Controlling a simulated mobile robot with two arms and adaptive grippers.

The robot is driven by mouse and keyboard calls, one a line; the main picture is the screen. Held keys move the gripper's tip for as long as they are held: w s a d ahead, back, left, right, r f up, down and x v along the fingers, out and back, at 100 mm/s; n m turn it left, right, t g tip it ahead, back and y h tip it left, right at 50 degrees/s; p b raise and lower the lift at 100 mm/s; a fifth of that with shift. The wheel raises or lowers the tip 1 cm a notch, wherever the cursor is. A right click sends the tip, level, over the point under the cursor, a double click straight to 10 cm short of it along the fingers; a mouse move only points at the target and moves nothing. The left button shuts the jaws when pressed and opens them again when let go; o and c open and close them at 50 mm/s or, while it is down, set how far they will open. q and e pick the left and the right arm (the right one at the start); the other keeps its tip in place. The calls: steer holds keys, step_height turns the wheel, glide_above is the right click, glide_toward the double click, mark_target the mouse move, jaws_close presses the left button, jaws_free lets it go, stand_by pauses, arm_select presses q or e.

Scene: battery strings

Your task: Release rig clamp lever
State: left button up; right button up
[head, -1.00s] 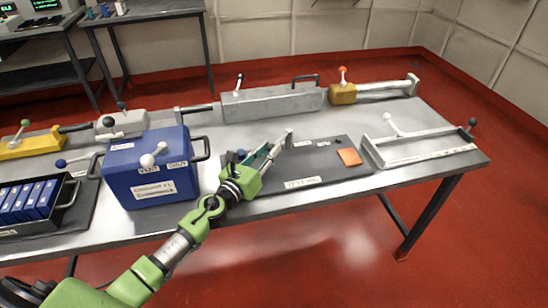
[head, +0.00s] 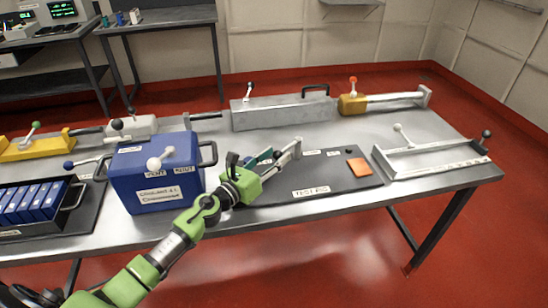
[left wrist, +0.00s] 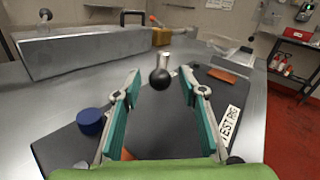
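The test rig is a dark plate (head: 335,183) with a "TEST RIG" label, at the front edge of the bench; the plate also shows in the left wrist view (left wrist: 165,126). A lever with a black ball knob (left wrist: 159,79) and a pale post behind it shows in the left wrist view. My left gripper (head: 281,153) is over the rig's left part. In the left wrist view its teal-padded fingers (left wrist: 160,82) are spread, with the knob in line with the gap near the tips. No contact shows. My right gripper is out of view.
A blue box (head: 155,180) stands left of my left gripper. An orange pad (head: 358,168) lies on the rig plate, and a blue round cap (left wrist: 91,121) is near the left finger. A grey long box (head: 280,112) stands behind; a metal tray (head: 432,160) is at right.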

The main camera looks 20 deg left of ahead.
arm_select(q)
steer(key=v, duration=1.2)
steer(key=shift+a, duration=0.1)
